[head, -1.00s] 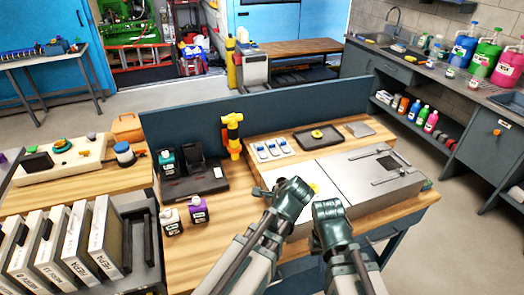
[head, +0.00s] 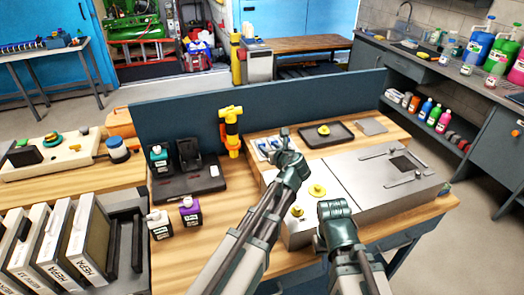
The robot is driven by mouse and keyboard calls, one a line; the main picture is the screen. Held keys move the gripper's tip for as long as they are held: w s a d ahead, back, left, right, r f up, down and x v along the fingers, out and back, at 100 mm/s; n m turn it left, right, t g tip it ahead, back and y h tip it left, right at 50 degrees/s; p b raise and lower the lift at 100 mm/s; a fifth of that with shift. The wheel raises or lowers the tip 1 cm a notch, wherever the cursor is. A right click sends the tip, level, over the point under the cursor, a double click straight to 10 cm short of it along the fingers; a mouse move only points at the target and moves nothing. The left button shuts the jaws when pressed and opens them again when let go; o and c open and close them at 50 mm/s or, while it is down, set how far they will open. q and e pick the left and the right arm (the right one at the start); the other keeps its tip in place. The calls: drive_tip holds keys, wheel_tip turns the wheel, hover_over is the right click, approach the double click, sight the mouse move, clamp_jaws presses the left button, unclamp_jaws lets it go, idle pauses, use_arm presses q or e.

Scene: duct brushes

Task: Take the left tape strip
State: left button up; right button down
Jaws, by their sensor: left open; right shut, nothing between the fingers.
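Small white-and-blue pieces (head: 262,148), which look like the tape strips, lie in a row on the wooden board behind the metal duct (head: 375,185). The leftmost piece shows to the left of my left gripper (head: 284,136). My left gripper is open and empty, with its fingers over the right part of the row, hiding some of it. I cannot tell whether it touches a strip. My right gripper (head: 334,207) is shut and empty over the front of the duct; its fingertips are hard to make out.
Yellow knobs (head: 317,190) sit on the duct's left part. A dark tray (head: 326,136) with a yellow piece lies behind it. A yellow-and-black tool (head: 231,130) stands left of the strips. Small bottles (head: 190,212) stand at the front left. A dark panel (head: 300,100) closes the back.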

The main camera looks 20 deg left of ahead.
sight(263, 144)
use_arm(q)
drive_tip(key=shift+b+x, duration=0.55)
drive_tip(key=shift+x, duration=1.65)
drive_tip(key=shift+w+a+f+b, duration=0.3)
drive_tip(key=shift+f, duration=0.05)
drive_tip(key=b+x, duration=0.2)
drive_tip(key=x, duration=0.2)
drive_tip(key=shift+f, duration=0.2)
drive_tip(key=shift+r, duration=0.1)
drive_tip(key=shift+c, duration=0.6)
clamp_jaws()
